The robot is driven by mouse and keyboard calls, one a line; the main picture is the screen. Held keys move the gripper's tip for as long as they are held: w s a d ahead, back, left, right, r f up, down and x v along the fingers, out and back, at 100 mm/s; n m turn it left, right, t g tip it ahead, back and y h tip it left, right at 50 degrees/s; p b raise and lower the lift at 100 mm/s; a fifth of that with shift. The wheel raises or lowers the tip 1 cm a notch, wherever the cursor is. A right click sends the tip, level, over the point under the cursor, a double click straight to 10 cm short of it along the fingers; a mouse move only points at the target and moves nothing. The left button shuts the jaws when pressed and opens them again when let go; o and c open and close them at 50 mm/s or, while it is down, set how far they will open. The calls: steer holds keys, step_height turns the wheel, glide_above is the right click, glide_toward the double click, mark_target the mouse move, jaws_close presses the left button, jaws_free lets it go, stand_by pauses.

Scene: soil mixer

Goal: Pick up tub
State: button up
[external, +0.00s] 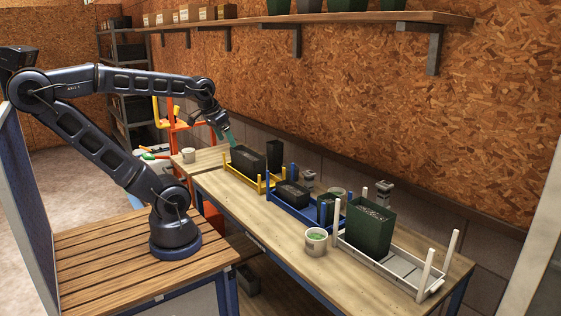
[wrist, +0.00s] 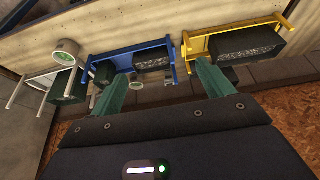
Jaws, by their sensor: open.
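A white round tub (external: 316,240) with green contents stands on the workbench, near its front edge, between the blue and white racks. It also shows at the upper left of the wrist view (wrist: 66,52). A similar tub (external: 188,155) stands at the far left end of the benches, and another (external: 337,191) is partly hidden behind the blue rack. My gripper (external: 230,137) has teal fingers and is over the far part of the bench, near the yellow rack and away from the front tub. In the wrist view the fingers (wrist: 160,85) are spread apart with nothing between them.
A yellow rack (external: 262,183) holds a black soil-filled planter (external: 247,158). A blue rack (external: 290,209) holds smaller dark planters. A white rack (external: 388,262) with upright posts holds a tall green pot (external: 369,229). The bench's front strip is mostly clear.

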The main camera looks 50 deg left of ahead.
step_height(320, 180, up, 5)
steer(key=w+d+r+m+g, duration=0.2)
steer(key=w+d+r+m, duration=0.1)
steer(key=w+d+m, duration=0.75)
steer(key=m+g+h, duration=0.1)
steer(key=m+g, duration=0.2)
steer(key=m, duration=0.7)
glide_above(316, 242)
steer(key=w+a, duration=0.3)
steer(key=a, duration=0.1)
step_height(316, 242, down, 28)
steer(key=shift+s+d+f, duration=0.1)
steer(key=shift+d+f, duration=0.15)
steer(key=shift+f, duration=1.55)
steer(key=shift+d+f, duration=0.2)
steer(key=shift+f, duration=1.6)
steer(key=shift+s+d+f, duration=0.1)
steer(key=shift+d+f, duration=0.15)
steer(key=shift+f, duration=1.55)
steer(key=shift+c, duration=0.4)
